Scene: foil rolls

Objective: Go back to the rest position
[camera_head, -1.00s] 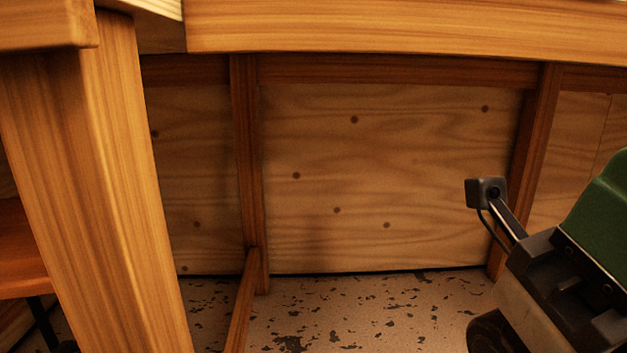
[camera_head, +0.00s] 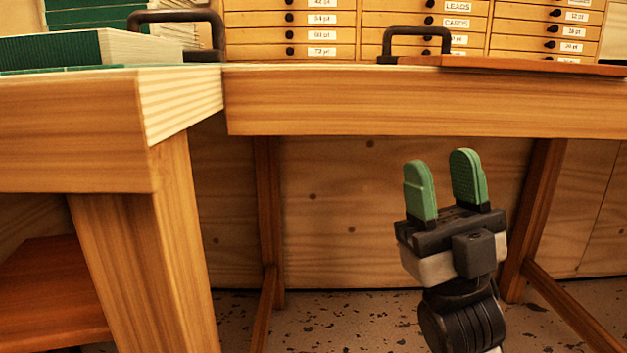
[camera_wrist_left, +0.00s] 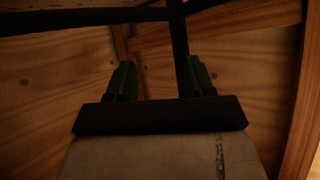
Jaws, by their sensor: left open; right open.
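My right gripper (camera_head: 445,188) shows in the head view at right of centre. Its two green fingers point up and stand apart, with nothing between them. It is in front of the wooden bench's front edge (camera_head: 420,108), with the fingertips a little below that edge. My left gripper is outside the head view. In the left wrist view my left gripper (camera_wrist_left: 158,80) has its two dark green fingers apart and empty. That view is dark, with wooden panelling and beams beyond the fingers.
A nearer wooden table (camera_head: 75,130) stands at the left, with a thick leg (camera_head: 150,250). Drawer cabinets (camera_head: 290,30) and black handles (camera_head: 415,38) are at the back of the bench top. A wooden shelf (camera_head: 50,300) is low at the left. Speckled floor (camera_head: 340,315) lies below.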

